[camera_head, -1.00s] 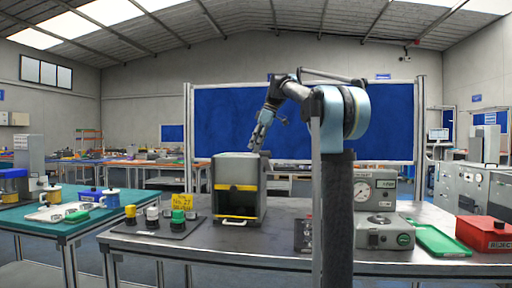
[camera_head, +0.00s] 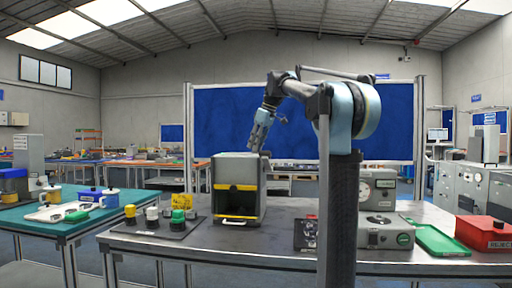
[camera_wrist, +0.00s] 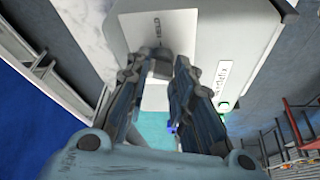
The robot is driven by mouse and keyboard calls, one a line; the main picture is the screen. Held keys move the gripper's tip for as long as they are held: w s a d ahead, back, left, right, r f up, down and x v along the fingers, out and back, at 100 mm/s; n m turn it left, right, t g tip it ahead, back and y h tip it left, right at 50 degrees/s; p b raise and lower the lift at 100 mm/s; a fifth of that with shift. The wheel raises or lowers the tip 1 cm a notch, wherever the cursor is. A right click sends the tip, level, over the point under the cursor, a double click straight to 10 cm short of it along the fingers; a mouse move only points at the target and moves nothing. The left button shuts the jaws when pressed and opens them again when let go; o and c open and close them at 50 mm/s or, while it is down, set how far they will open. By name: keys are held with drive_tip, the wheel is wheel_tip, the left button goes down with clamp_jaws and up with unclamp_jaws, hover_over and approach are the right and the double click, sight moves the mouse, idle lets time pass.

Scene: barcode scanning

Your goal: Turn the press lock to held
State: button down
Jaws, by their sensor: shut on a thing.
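The press (camera_head: 226,172) is a dark grey box with yellow bars, standing near the middle of the metal table. In the wrist view its pale housing (camera_wrist: 200,40) fills the top, with a label that seems to read HELD beside a grey knob or lever, the press lock (camera_wrist: 158,64). My gripper (camera_head: 256,149) is at the rear right top edge of the press. In the wrist view my gripper (camera_wrist: 158,72) has its fingers on either side of the lock, shut on it. The fingers partly hide the lock, and its exact angle is hard to tell.
A dark plate (camera_head: 150,228) with coloured buttons lies left of the press. A gauge unit (camera_head: 385,232), a green tray (camera_head: 440,241) and a red box (camera_head: 483,232) stand to the right. A teal table (camera_head: 25,222) with cups is at the far left.

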drive_tip(key=m+t+h, duration=0.1)
drive_tip(key=m, duration=0.2)
drive_tip(key=m+t+h, duration=0.1)
drive_tip(key=m, duration=0.3)
drive_tip(key=shift+a, duration=0.2)
drive_tip(key=m+h, duration=0.1)
drive_tip(key=m, duration=0.2)
drive_tip(key=m+h, duration=0.1)
drive_tip(key=m, duration=0.3)
drive_tip(key=shift+a+h, duration=0.15)
drive_tip(key=shift+h, duration=0.15)
drive_tip(key=shift+s, duration=0.1)
drive_tip(key=c, duration=1.4)
unclamp_jaws()
drive_tip(key=v, duration=1.2)
drive_tip(key=shift+f, duration=0.15)
